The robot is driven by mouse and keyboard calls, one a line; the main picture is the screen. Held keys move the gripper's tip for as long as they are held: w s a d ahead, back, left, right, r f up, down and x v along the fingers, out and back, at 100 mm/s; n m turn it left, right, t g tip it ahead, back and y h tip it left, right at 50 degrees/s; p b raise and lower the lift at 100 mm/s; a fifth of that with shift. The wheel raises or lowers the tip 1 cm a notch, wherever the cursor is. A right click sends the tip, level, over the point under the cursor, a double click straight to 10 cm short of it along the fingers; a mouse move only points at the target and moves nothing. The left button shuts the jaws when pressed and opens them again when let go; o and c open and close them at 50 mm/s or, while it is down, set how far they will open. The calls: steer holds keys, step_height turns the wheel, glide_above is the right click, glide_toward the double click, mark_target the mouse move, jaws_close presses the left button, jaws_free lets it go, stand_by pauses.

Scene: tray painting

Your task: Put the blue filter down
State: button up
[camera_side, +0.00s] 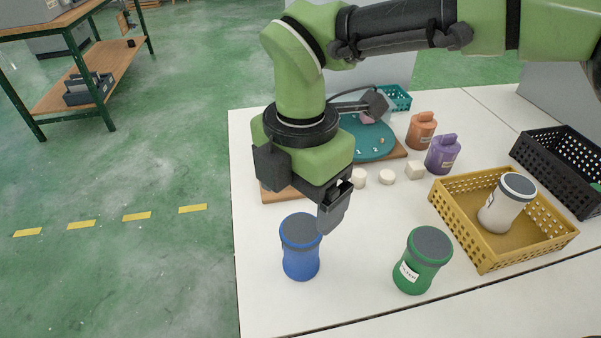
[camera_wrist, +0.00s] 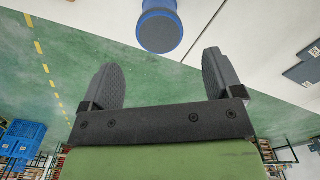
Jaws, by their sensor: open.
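The blue filter (camera_side: 300,249) stands upright on the white table near its left edge, with a grey top. In the wrist view the blue filter (camera_wrist: 159,28) shows at the top, beyond the fingertips and not between them. My gripper (camera_side: 333,215) is just right of and above the filter in the side view, its fingers pointing down. In the wrist view my gripper (camera_wrist: 160,75) has its two fingers spread wide with nothing between them.
A green filter (camera_side: 423,261) stands to the right. A yellow crate (camera_side: 480,258) holds a white filter (camera_side: 507,203). A black crate (camera_side: 562,160), an orange container (camera_side: 421,131), a purple container (camera_side: 443,154) and small white blocks (camera_side: 387,177) stand farther back.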

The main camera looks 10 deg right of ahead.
steer(key=shift+r, duration=1.45)
steer(key=d+r+m+t+y, duration=0.2)
steer(key=d+r+m, duration=1)
steer(key=d+r, duration=0.3)
steer(key=s+d+f+m+t, duration=0.1)
steer(key=s+d+m+t, duration=0.4)
steer(key=s+d+m, duration=0.9)
steer(key=shift+s+m, duration=0.8)
steer(key=shift+m, duration=0.7)
